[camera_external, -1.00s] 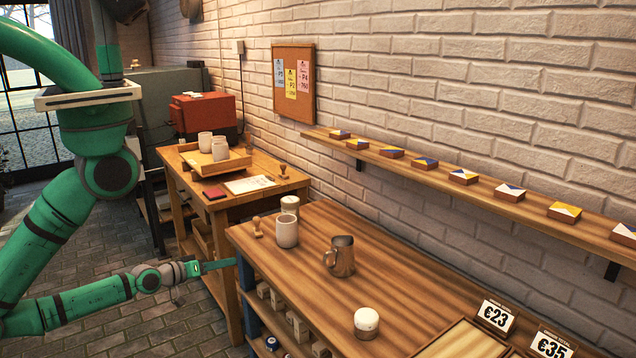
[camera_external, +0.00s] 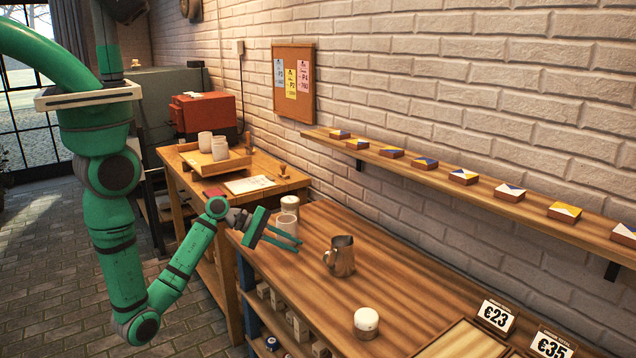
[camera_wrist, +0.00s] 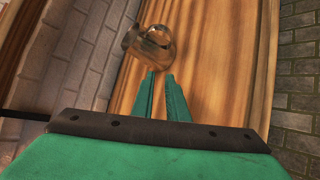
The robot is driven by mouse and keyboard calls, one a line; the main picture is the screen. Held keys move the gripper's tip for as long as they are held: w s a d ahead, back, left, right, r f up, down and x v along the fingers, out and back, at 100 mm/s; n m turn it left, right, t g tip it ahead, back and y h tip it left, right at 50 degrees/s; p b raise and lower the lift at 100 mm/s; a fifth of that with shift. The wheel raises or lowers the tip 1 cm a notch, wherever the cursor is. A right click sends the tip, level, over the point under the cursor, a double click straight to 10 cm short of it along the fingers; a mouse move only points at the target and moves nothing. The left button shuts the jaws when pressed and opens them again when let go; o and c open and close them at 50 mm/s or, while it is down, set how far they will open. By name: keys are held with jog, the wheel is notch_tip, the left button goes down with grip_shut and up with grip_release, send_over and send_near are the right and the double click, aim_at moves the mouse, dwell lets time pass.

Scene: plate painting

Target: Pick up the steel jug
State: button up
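The steel jug (camera_external: 341,260) stands upright on the wooden table (camera_external: 375,285), its handle toward the left in the external view. In the wrist view the jug (camera_wrist: 150,46) is just beyond my fingertips. My gripper (camera_external: 298,245) is above the table, left of the jug and apart from it. Its two green fingers (camera_wrist: 161,76) have a gap between them with nothing in it.
A white lidded jar (camera_external: 366,322) stands in front of the jug. Price signs (camera_external: 495,316) stand at the right. A brick wall (camera_external: 420,200) with a shelf (camera_external: 480,190) rises behind.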

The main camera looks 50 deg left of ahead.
aim_at(338, 258)
jog(key=d+g, duration=0.1)
jog(key=d, duration=0.1)
jog(key=d+g, duration=0.1)
jog(key=d, duration=0.1)
jog(key=w+d+g+h, duration=0.1)
jog(key=d, duration=0.1)
jog(key=shift+w, duration=0.1)
jog(key=shift+x, duration=2.95)
jog(key=shift+d+r, duration=0.15)
jog(key=shift+r, duration=0.05)
grip_shut()
jog(key=shift+r, duration=0.15)
